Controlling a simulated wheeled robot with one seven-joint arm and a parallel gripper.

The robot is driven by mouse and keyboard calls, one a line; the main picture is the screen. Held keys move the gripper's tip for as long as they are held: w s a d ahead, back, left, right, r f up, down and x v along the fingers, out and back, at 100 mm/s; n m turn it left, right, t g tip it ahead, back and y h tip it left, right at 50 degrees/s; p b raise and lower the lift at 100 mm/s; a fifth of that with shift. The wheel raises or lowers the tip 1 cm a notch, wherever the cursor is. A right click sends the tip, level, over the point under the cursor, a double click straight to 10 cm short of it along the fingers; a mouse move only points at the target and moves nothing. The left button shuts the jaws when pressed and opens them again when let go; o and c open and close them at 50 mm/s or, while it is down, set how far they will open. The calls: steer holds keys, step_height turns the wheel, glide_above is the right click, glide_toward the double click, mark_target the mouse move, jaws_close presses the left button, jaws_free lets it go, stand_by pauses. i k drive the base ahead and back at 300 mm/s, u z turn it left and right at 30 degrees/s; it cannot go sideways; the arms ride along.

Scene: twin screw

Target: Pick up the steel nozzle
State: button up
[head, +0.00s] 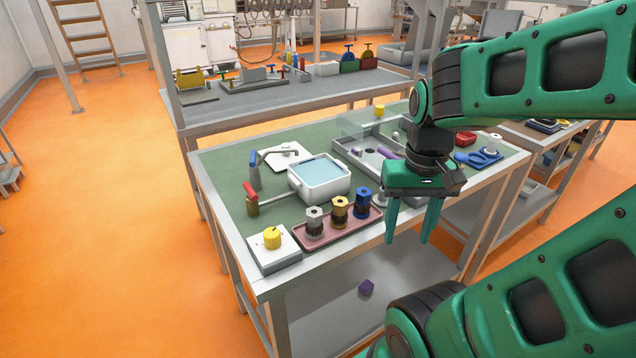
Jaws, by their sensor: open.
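A steel-grey nozzle (315,217) with a dark lower part stands upright at the left end of a pink tray (347,231) on the green-topped table. A brass-coloured nozzle (340,207) and a blue nozzle (362,199) stand beside it in the same tray. My gripper (408,240) is open and empty, its fingers pointing down. In the picture it is right of the tray, near the table's front edge. It is apart from the nozzles. Its exact height and depth are hard to tell.
Behind the tray is a white basin (319,187) of water. A white box with a yellow knob (272,238) stands at the front left corner. Red- and blue-handled taps (251,196) are at left. A grey clear-sided tray (372,165) lies behind my gripper.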

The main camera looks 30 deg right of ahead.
mark_target(314, 225)
steer(key=z, duration=1)
steer(key=k, duration=0.75)
steer(key=u, duration=1.55)
steer(key=i, duration=0.5)
steer(key=z, duration=0.1)
